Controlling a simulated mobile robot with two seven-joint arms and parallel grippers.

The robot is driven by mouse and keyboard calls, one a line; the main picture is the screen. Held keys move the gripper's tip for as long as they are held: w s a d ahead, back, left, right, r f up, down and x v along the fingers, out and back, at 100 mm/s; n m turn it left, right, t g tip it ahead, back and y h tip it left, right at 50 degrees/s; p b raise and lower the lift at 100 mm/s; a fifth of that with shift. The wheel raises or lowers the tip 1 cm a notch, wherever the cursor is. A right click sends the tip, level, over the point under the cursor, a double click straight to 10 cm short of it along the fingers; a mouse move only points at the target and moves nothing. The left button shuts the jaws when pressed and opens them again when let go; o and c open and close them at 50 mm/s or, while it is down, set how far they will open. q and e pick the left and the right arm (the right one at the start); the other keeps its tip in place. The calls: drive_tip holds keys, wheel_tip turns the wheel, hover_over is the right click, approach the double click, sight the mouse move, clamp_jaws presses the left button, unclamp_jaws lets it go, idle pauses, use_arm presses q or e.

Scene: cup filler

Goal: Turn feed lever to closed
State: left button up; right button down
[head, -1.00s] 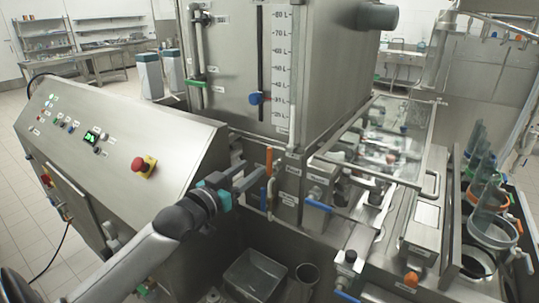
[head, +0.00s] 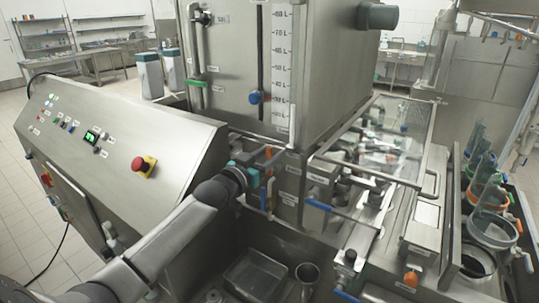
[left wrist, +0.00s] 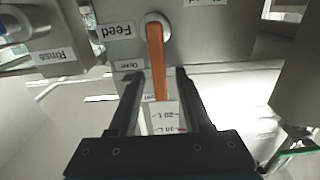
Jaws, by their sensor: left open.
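The feed lever (left wrist: 157,62) is an orange handle on a round pivot beside an upside-down "Feed" label (left wrist: 115,31). In the left wrist view it runs from its pivot down the picture, past an "Open" label. In the head view only a bit of the orange lever (head: 269,152) shows behind my gripper. My left gripper (head: 265,163) is open at the lever. In the left wrist view its fingers (left wrist: 156,75) lie on either side of the orange handle, with a gap at each side. I cannot tell whether they touch it. My right gripper is out of view.
A tank with a litre scale (head: 281,70) stands behind the lever. A blue-handled lever (head: 318,204) is to the right. The control panel (head: 120,125) with a red stop button (head: 144,165) is at left. A clear cover (head: 392,150) stands at right.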

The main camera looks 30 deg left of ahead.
use_arm(q)
clamp_jaws()
idle(0.4)
idle(1.0)
